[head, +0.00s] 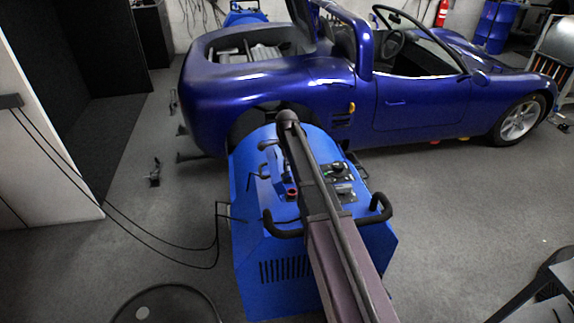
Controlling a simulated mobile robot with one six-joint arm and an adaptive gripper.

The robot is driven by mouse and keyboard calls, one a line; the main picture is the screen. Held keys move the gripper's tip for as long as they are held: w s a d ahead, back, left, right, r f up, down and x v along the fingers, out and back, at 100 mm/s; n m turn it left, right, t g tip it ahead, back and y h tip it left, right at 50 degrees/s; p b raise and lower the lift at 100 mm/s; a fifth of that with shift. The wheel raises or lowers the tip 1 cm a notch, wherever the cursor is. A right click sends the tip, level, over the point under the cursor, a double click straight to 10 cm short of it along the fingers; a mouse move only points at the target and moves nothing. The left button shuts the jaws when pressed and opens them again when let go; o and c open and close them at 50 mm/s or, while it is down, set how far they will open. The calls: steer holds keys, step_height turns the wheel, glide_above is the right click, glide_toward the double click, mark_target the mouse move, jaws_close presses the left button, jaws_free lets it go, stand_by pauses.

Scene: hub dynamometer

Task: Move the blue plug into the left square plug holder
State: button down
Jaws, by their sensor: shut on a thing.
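Only the head view is given. My arm reaches forward over a blue dynamometer unit (255,245) and covers the middle of its top. My gripper cannot be made out; it seems hidden behind the arm. I cannot make out the blue plug or the left square plug holder. A small blue raised part (278,166) and a red-ringed round part (291,193) show on the unit's top, left of the arm. I cannot tell what either one is.
Black bar handles (381,205) stand at the unit's edges. Small dark and metal fittings (340,172) sit right of my arm. A blue car (420,105) stands close behind. Black cables (150,235) run from the unit to the left wall.

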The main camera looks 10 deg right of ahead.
steer(key=shift+r+p, duration=0.6)
steer(key=shift+r, duration=0.05)
steer(key=shift+r+p, duration=0.7)
steer(key=shift+r+p, duration=0.35)
stand_by(0.5)
step_height(320, 180, up, 17)
steer(key=p, duration=1.7)
steer(key=shift+r, duration=0.2)
steer(key=shift+d, duration=0.1)
